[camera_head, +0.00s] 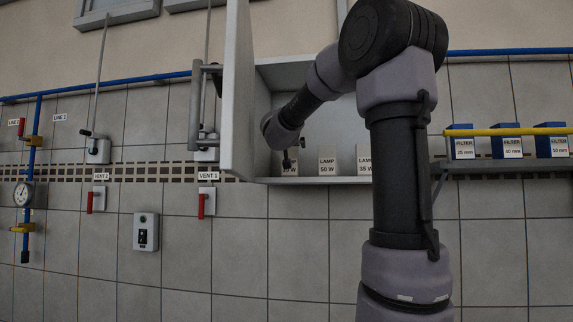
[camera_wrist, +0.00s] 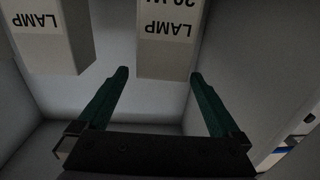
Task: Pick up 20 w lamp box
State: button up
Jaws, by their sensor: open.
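The 20 W lamp box (camera_wrist: 166,62) is a pale box in the wrist view, its label upside down and partly cut off by the top edge. My gripper (camera_wrist: 157,77) is open, with dark green fingers spread to either side of the box's near end. I cannot tell whether either finger touches it. In the head view my gripper (camera_head: 287,160) is inside the open cabinet, in front of the leftmost box (camera_head: 289,170), whose label is partly hidden.
Another lamp box (camera_wrist: 45,40) stands beside it in the wrist view. The head view shows the 50 W box (camera_head: 327,166) and 35 W box (camera_head: 364,163) on the cabinet shelf (camera_head: 310,180). The open cabinet door (camera_head: 237,90) stands close left of my arm.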

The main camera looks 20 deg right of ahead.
jog(key=x, duration=0.6)
jog(key=shift+w+f, duration=0.1)
jog(key=shift+f, duration=0.2)
jog(key=shift+w+d, duration=0.25)
jog(key=shift+w, duration=0.25)
grip_shut()
